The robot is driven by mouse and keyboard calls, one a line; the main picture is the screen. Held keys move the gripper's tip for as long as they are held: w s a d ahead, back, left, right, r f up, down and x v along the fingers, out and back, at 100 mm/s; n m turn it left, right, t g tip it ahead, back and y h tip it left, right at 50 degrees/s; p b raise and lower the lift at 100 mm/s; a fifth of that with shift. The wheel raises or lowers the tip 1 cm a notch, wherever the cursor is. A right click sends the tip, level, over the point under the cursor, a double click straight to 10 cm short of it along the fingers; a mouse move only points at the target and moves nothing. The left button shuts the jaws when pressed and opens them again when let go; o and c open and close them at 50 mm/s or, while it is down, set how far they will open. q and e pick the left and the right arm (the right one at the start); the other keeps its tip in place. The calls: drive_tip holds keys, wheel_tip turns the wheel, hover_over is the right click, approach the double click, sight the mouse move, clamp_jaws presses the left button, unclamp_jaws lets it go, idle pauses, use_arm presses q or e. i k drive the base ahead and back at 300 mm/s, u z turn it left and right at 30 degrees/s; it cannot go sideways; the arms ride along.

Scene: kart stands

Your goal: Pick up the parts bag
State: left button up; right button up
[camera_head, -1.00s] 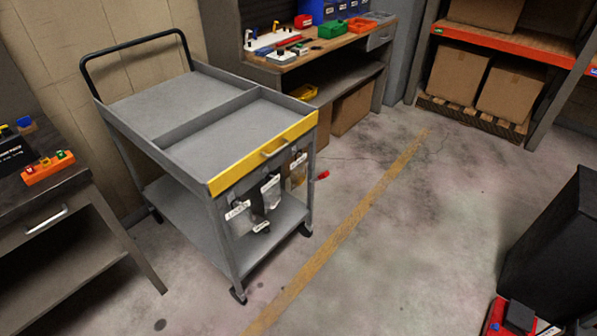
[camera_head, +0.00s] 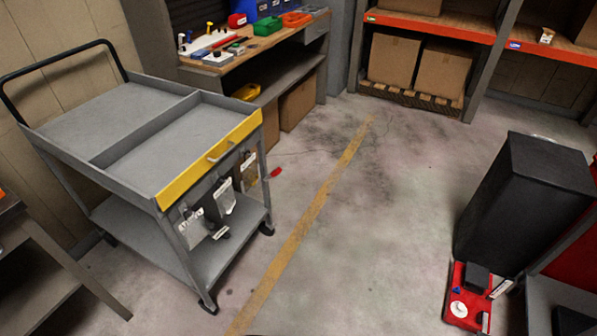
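Several clear bags with white labels hang at the front end of the grey cart, below its yellow edge. One bag (camera_head: 192,228) is at the left, one (camera_head: 225,196) in the middle and one (camera_head: 248,170) at the right. Their labels are too small to read, so I cannot tell which is the parts bag. The cart (camera_head: 150,140) has a divided top tray, a lower shelf and a black handle at the back left. Neither of my grippers is in view.
A workbench (camera_head: 250,50) with tools and coloured bins stands behind the cart. Shelving with cardboard boxes (camera_head: 394,60) is at the back. A black cabinet (camera_head: 520,200) and a red item (camera_head: 467,300) are at the right. The floor between (camera_head: 350,240) is clear.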

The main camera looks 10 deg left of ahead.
sight(249, 169)
drive_tip(key=z, duration=0.8)
drive_tip(key=i, duration=3.2)
drive_tip(key=u, duration=2.15)
drive_tip(key=k, duration=0.15)
drive_tip(key=u, duration=0.25)
